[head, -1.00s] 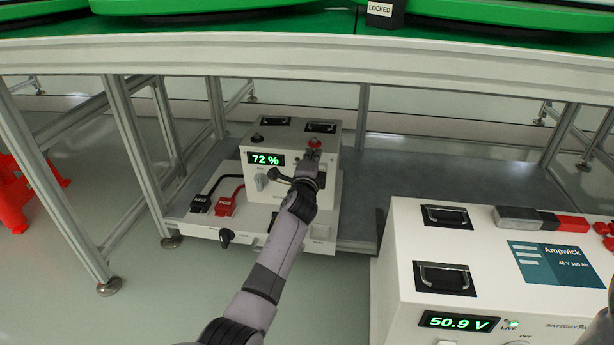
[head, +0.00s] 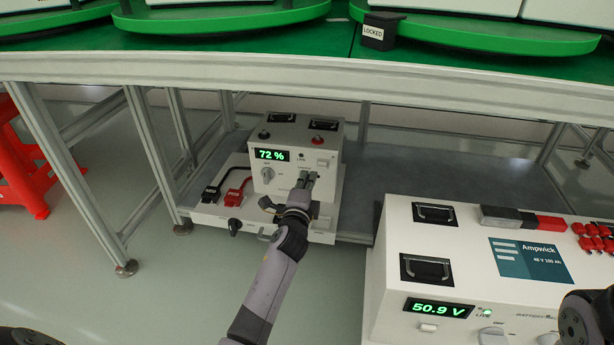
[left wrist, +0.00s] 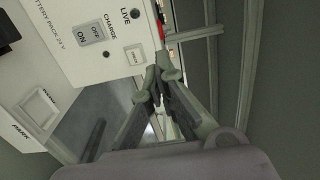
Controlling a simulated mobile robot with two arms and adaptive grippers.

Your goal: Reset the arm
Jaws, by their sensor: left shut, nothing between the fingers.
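My left gripper (head: 307,180) is in front of the white battery unit (head: 290,140) with the green "72 %" display (head: 271,155). Its fingers are shut and empty; in the head view they overlap the unit's front face. In the left wrist view the shut fingertips (left wrist: 162,78) are beside the unit's panel (left wrist: 85,40), which shows LIVE, CHARGE and ON/OFF labels. I cannot tell from the views whether they touch it. A dark part of my right arm shows at the lower right of the head view; its gripper is not visible.
The unit stands on a white base (head: 250,221) with black (head: 211,194) and red (head: 233,196) connectors, under the turntable line's frame (head: 260,68). A larger white battery box (head: 395,285) with a "50.9 V" display stands at right. Open floor (head: 180,300) lies at lower left.

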